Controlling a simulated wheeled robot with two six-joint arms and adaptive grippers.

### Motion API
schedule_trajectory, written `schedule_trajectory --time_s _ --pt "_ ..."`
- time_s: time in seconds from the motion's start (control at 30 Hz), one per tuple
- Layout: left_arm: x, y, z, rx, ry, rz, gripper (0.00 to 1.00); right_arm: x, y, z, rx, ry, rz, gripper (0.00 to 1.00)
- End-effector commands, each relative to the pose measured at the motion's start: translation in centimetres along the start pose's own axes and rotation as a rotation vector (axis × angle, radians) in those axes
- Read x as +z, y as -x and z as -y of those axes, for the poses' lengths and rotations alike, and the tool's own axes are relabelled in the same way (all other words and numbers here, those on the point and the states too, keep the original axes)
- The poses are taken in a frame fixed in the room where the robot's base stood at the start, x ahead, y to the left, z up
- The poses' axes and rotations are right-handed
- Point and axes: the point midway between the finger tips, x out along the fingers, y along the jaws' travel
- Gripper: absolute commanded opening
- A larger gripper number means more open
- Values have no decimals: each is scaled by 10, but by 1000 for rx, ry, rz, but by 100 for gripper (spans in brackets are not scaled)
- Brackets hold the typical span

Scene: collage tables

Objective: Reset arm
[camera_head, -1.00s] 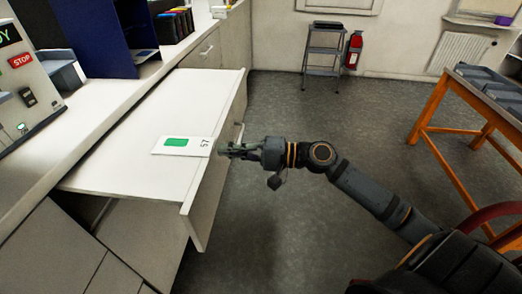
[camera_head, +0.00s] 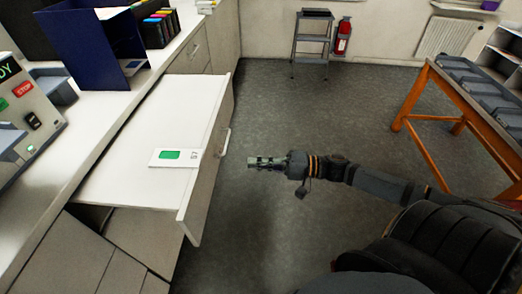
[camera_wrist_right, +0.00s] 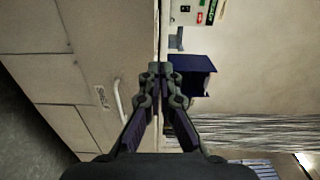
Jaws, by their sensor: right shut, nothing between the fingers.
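My right gripper (camera_head: 252,162) is shut and empty in the head view. It hangs over the floor, to the right of the open drawer (camera_head: 190,105) and apart from it. In the right wrist view my right gripper (camera_wrist_right: 160,68) shows its fingertips together with nothing between them. A white card (camera_head: 175,157) with a green patch and a number lies flat on the drawer's white top near its right edge. My left gripper is not in view.
A blue stand (camera_head: 95,50) and a grey machine (camera_head: 25,115) with a red STOP label are on the left counter. An orange-legged table (camera_head: 430,100) with grey trays stands at the right. A step stool (camera_head: 312,42) and fire extinguisher (camera_head: 343,36) are at the back wall. Open floor lies between.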

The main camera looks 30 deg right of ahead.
Motion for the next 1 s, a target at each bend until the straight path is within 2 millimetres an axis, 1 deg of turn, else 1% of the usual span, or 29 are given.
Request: schedule_trajectory --time_s 0.03,0.1,0.3,0.67,0.73,0.77,0.83,0.87,0.9,0.97,1.0 --pt "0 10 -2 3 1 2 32 0 4 4 0 -2 -2 0" --pt "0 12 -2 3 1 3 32 0 7 2 0 -2 -1 0" --pt "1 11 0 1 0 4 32 1 9 -1 -1 0 0 0" --pt "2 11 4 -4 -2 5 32 1 9 -1 -1 0 0 0" --pt "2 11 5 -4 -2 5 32 -2 11 -8 15 8 -9 0" --pt "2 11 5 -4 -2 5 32 -5 13 -15 32 16 -19 0" --pt "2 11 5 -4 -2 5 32 -16 23 -44 104 49 -58 0" --pt "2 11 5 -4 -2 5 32 -22 29 -62 148 67 -80 0" --pt "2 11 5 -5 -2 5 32 -30 40 -90 220 94 -113 0" --pt "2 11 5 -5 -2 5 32 -41 60 -137 344 132 -164 0" --pt "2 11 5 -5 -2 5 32 -46 76 -170 432 154 -194 0"
